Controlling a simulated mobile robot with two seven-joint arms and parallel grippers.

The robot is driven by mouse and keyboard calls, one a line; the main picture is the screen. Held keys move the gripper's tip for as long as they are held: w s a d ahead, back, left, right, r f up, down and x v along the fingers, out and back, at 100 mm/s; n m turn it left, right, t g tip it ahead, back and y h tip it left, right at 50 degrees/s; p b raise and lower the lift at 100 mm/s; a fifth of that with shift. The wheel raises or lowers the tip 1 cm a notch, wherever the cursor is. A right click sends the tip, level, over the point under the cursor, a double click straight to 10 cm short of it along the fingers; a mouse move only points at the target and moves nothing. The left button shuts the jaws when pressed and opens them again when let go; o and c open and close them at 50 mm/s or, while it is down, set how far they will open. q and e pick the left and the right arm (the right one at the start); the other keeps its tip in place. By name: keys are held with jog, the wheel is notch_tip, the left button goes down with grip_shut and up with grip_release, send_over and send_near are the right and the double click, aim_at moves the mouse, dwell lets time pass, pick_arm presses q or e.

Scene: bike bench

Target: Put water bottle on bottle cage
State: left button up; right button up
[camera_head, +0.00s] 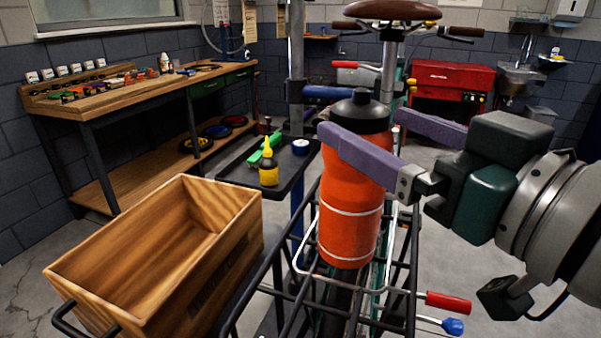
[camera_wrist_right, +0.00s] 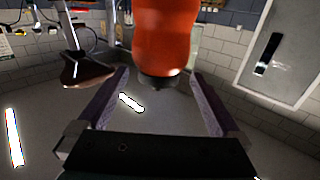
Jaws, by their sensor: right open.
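An orange water bottle (camera_head: 350,220) with a dark cap stands upright, its lower end at the black wire rack (camera_head: 285,285) in front of me. My right gripper (camera_head: 360,126) is open at the bottle's upper part. One purple finger crosses in front of the bottle just below the cap; the other is partly hidden behind it. In the right wrist view the bottle (camera_wrist_right: 165,38) shows between and beyond the spread fingers. I cannot clearly make out a bottle cage. My left gripper is not in view.
A wooden crate (camera_head: 78,268) stands at the front left. A black tray (camera_head: 235,172) holds a yellow bottle (camera_head: 268,168) behind it. Red-handled (camera_head: 448,302) and blue-handled (camera_head: 453,326) tools stick out at the rack's right. A bicycle saddle (camera_head: 392,10) is above. A workbench (camera_head: 130,100) stands left.

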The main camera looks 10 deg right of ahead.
aim_at(340, 109)
jog(key=p+x, duration=0.1)
jog(key=x, duration=0.5)
jog(key=shift+w+a, duration=0.1)
jog(key=shift+w, duration=0.3)
grip_shut()
dwell(0.5)
